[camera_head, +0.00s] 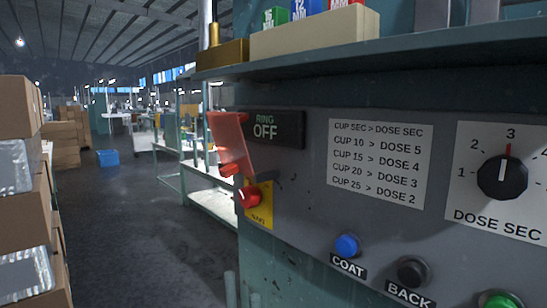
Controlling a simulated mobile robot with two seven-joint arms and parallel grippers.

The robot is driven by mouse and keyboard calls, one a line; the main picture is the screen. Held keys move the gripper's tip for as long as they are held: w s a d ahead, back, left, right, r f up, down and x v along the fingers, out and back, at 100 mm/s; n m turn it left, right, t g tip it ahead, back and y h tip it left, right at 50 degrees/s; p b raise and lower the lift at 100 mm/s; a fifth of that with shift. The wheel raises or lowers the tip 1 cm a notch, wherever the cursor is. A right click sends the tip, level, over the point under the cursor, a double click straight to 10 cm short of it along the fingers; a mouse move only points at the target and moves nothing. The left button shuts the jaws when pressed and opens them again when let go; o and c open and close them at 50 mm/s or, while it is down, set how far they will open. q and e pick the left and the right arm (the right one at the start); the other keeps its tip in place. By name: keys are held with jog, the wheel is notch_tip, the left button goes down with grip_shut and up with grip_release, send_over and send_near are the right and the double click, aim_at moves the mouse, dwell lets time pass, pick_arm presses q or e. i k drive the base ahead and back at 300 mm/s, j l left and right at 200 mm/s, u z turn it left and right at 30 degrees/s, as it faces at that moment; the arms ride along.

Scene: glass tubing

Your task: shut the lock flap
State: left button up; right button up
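The red lock flap (230,141) is on the left part of the grey control panel (304,200). It hangs from beside the dark "RING OFF" sign (278,128) and stands out from the panel at a slant, its lower end above a red knob (249,196). The knob sits on a yellow plate (263,208) and is uncovered in front. Whether the flap's lower end touches the knob is unclear. Neither of my grippers is in view.
A dose dial (502,177), blue button (347,246), black button (411,271) and green button (500,300) are to the right. A shelf (400,50) overhangs the panel. Cardboard boxes (20,210) stand at left. Open floor (130,220) lies between.

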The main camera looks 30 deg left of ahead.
aim_at(228, 138)
jog(key=j+u, duration=0.1)
jog(key=u, duration=1)
jog(key=i+j+u, duration=0.4)
jog(key=j, duration=0.3)
jog(key=i+j+u, duration=0.4)
jog(key=i+j, duration=0.15)
jog(key=i+z, duration=0.45)
jog(key=i+j+z, duration=0.1)
jog(key=i+z, duration=0.15)
jog(key=z, duration=0.2)
jog(key=i+j+z, duration=0.25)
jog(key=z, duration=0.2)
jog(key=i+z, duration=0.15)
jog(key=z, duration=0.35)
jog(key=i+z, duration=0.15)
jog(key=z, duration=0.35)
jog(key=i+j+z, duration=0.1)
jog(key=z, duration=0.4)
jog(key=i+j+z, duration=0.1)
jog(key=z, duration=0.4)
jog(key=j+z, duration=0.3)
jog(key=z, duration=0.2)
jog(key=j+z, duration=0.2)
jog(key=z, duration=0.3)
jog(key=j+z, duration=0.25)
jog(key=z, duration=0.25)
jog(key=i+j, duration=0.05)
